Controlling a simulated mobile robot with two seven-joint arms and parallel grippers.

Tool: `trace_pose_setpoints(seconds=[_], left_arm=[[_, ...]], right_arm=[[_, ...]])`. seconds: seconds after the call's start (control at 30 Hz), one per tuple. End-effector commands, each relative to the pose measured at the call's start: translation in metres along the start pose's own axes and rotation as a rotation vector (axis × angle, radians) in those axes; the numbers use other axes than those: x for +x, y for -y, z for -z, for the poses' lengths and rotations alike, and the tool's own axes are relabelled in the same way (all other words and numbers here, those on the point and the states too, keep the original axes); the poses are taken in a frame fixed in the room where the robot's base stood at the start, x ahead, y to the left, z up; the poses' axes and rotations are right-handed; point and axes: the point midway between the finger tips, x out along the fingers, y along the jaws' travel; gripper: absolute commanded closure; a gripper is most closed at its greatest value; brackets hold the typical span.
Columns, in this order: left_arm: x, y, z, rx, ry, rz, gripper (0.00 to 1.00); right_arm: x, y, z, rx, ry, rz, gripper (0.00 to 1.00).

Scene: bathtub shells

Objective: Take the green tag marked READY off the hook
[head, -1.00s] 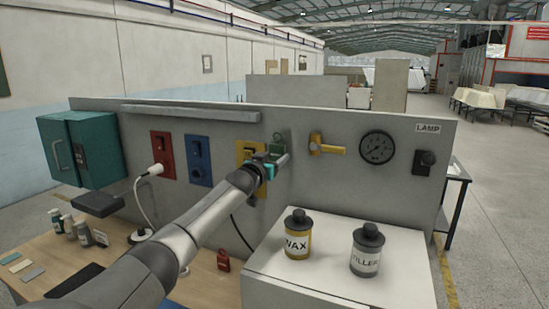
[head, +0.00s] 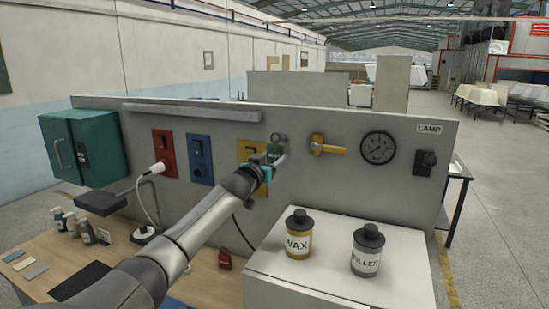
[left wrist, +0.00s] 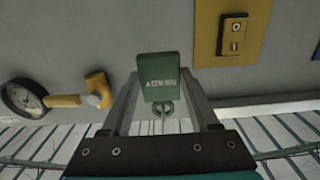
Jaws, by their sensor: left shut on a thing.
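The green tag (head: 274,151) is at the panel, just below a small round green-grey hook mount (head: 278,138). My left gripper (head: 275,161) is shut on the tag. A ring (left wrist: 163,107) shows at the tag's end nearer my palm. I cannot tell whether the ring still touches the hook. My right gripper is not in view.
A yellow plate (head: 250,152) is close left of the tag; a yellow-handled valve (head: 327,148) and a gauge (head: 378,147) are to the right. WAX (head: 299,238) and FILLER (head: 367,254) cans stand on a white cabinet (head: 290,277) below.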

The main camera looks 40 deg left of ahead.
Motion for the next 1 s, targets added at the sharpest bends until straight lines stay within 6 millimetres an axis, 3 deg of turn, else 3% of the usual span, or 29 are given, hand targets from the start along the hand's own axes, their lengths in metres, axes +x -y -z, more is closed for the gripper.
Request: trace_pose_setpoints(seconds=[1.0], left_arm=[[-0.041,-0.001,0.000,-0.001,0.001,-0.002,0.95]], right_arm=[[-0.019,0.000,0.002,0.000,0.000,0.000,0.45]])
